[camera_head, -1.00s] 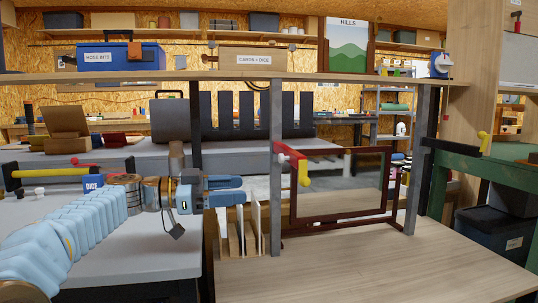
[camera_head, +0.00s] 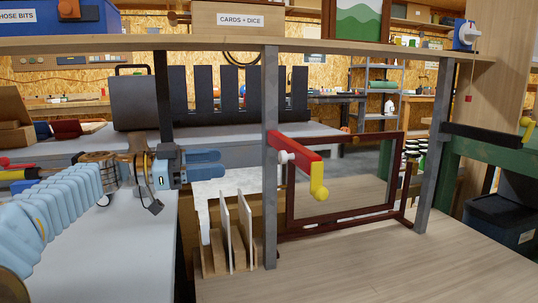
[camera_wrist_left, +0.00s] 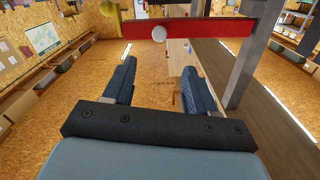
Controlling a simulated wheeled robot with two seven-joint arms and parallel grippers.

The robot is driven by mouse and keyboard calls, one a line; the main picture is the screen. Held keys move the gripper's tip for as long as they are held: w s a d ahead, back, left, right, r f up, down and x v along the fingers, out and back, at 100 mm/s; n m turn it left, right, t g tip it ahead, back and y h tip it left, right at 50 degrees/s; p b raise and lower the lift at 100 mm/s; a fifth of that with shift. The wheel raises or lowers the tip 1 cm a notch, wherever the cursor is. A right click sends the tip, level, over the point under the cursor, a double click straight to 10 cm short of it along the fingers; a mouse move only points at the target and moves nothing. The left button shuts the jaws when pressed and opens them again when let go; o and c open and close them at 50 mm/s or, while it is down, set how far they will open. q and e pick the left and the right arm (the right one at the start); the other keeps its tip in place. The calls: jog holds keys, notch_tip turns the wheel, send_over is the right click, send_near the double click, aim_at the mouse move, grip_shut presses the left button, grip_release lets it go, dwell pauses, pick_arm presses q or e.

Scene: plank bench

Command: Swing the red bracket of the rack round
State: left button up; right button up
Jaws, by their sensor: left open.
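The red bracket (camera_head: 298,150) is fixed to the rack's left grey post (camera_head: 270,190) and sticks out toward the right and front. A yellow handle (camera_head: 319,184) hangs at its free end, and a white knob (camera_head: 285,157) sits near the post. My left gripper (camera_head: 222,164) is open and empty, to the left of the post and apart from the bracket. In the left wrist view the open fingers (camera_wrist_left: 158,76) point toward the bracket (camera_wrist_left: 200,27), which crosses the top beyond their tips. My right gripper is not in view.
A dark red frame (camera_head: 345,217) stands behind the bracket between the posts. Upright white panels in a wooden holder (camera_head: 215,258) stand below my left gripper. The rack's shelf (camera_head: 130,42) runs above. The wooden bench top (camera_head: 380,268) at front right is clear.

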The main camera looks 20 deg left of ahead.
aim_at(280, 157)
pick_arm(q)
jog(key=p+x, duration=0.3)
jog(key=x, duration=1)
jog(key=shift+w+d, duration=0.2)
jog(key=shift+d, duration=0.1)
grip_shut()
